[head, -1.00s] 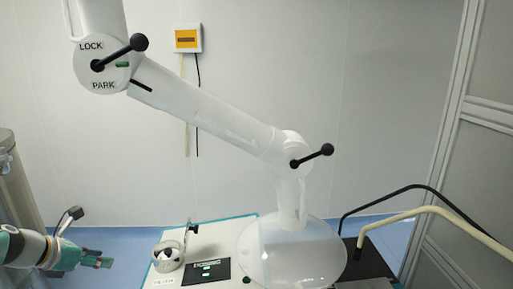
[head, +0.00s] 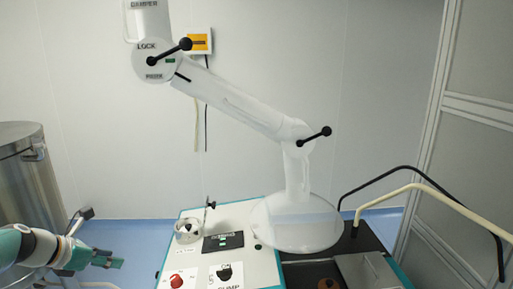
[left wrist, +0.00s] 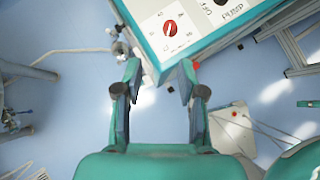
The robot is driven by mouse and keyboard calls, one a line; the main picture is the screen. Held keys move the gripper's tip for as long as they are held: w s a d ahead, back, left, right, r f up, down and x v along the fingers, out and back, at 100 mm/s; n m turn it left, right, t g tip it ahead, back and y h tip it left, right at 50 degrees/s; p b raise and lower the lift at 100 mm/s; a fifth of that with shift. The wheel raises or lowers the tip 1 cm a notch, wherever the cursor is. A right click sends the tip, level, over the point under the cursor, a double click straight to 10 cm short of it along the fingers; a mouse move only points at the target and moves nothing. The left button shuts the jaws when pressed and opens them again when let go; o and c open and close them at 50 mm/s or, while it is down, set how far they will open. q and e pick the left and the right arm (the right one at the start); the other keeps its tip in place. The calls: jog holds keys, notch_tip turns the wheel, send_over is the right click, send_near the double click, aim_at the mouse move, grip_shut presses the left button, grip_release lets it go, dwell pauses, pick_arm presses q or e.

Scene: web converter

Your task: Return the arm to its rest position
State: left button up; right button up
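A white jointed arm (head: 236,103) hangs in the middle of the head view. My left gripper (head: 108,258) is at the lower left, left of the bench and well away from the arm. In the left wrist view its fingers (left wrist: 160,82) are apart with nothing between them. My right gripper does not show.
A white-topped bench (head: 257,263) with a red knob (head: 176,281) and a round metal holder (head: 189,231) stands below the arm. Black and cream bent tubes (head: 413,190) rise at right. A steel drum (head: 30,175) stands at left. Blue floor surrounds the bench.

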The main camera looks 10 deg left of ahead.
pick_arm(q)
jog(key=w+d+f+n+g+h+b, duration=0.1)
jog(key=d+f+n+h+b, duration=0.4)
jog(key=d+f, duration=1.15)
jog(key=w+d+f+n+g+h+b, duration=0.15)
jog(key=d+f+n, duration=0.65)
jog(key=d+f, duration=0.85)
jog(key=s+d+f+n+g+y+b, duration=0.1)
jog(key=s+d+f+n+b, duration=0.1)
jog(key=s+d+f+n, duration=0.75)
jog(key=s+a+f+n+g+y, duration=0.2)
jog(key=s+n, duration=0.4)
jog(key=n, duration=0.3)
jog(key=s+a+f+n+g+y, duration=0.1)
jog(key=s+a+n, duration=0.3)
jog(key=n, duration=0.5)
jog(key=shift+s+a+f+n+g+y, duration=0.2)
jog(key=shift+s+f+n+g+y, duration=0.2)
jog(key=shift+s+g, duration=0.5)
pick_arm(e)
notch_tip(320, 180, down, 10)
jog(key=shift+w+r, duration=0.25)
pick_arm(q)
jog(key=shift+s+a, duration=0.1)
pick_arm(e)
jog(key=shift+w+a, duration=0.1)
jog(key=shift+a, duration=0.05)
